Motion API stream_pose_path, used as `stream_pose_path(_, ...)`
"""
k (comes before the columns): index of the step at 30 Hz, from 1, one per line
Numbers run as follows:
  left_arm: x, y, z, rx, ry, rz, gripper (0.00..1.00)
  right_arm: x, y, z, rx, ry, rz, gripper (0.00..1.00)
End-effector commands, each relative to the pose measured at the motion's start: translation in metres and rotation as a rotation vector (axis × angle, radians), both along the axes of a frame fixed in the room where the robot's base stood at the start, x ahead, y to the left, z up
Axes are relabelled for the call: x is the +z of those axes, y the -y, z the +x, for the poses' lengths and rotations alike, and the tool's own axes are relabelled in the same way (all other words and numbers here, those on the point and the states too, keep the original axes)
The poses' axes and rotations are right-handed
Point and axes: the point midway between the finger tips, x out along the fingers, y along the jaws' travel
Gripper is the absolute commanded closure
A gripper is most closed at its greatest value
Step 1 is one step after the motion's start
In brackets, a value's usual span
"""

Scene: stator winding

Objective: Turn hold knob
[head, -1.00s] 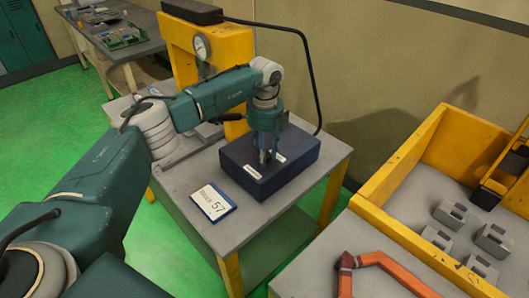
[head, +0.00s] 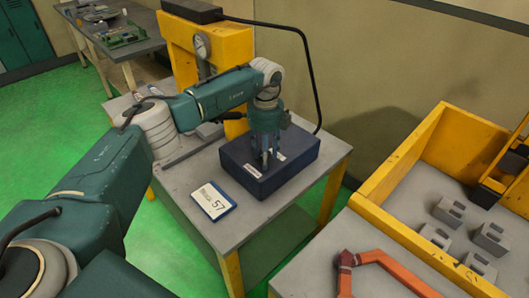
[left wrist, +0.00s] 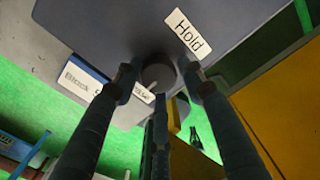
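A dark blue box (head: 290,168) sits on the grey table with my left gripper (head: 266,158) pointing down over its top. In the left wrist view a round dark knob (left wrist: 158,74) stands on the box between my left fingertips (left wrist: 160,78). A finger lies close against each side of the knob and a third lies at its lower side. A white label reading "Hold" (left wrist: 188,34) is beside the knob at the upper right. Another white label (left wrist: 138,92), partly covered by a finger, is at the lower left. My right gripper is not in view.
A card marked 57 (head: 213,201) lies at the table's front left. A black cable runs down behind the box. At right are a yellow-walled bin (head: 400,170) with several grey blocks and an orange angled piece (head: 385,262).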

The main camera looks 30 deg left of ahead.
Motion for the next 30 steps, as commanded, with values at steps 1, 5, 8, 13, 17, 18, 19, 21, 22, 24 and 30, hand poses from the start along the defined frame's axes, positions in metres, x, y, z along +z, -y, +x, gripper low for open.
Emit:
stream_pose_path(1,-0.001,0.002,0.000,-0.003,-0.001,-0.002,0.48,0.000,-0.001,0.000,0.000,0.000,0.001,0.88)
stream_pose_path(5,0.000,0.001,0.001,-0.001,0.004,0.000,0.48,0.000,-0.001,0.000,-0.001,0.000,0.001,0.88)
stream_pose_path(8,0.001,0.000,0.002,0.000,0.006,0.001,0.48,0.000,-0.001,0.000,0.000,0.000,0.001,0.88)
stream_pose_path(13,0.010,-0.001,0.003,0.001,0.009,0.001,0.48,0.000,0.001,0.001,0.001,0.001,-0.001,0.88)
stream_pose_path(17,0.032,-0.001,0.003,0.001,0.011,0.001,0.48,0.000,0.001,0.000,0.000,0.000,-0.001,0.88)
stream_pose_path(18,0.041,0.000,0.004,0.000,0.012,0.000,0.48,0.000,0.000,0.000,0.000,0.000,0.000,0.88)
stream_pose_path(19,0.048,0.000,0.004,0.000,0.012,0.002,0.48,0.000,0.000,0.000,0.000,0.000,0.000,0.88)
stream_pose_path(21,0.064,0.000,0.003,-0.001,0.012,0.002,0.48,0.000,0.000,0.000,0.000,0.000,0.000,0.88)
stream_pose_path(22,0.070,0.000,0.003,-0.001,0.011,0.001,0.48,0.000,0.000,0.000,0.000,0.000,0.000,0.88)
stream_pose_path(24,0.084,0.001,0.003,-0.001,0.010,0.001,0.48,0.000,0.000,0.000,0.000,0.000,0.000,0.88)
stream_pose_path(30,0.112,0.002,0.002,-0.002,0.006,0.001,0.48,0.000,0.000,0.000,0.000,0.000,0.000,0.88)
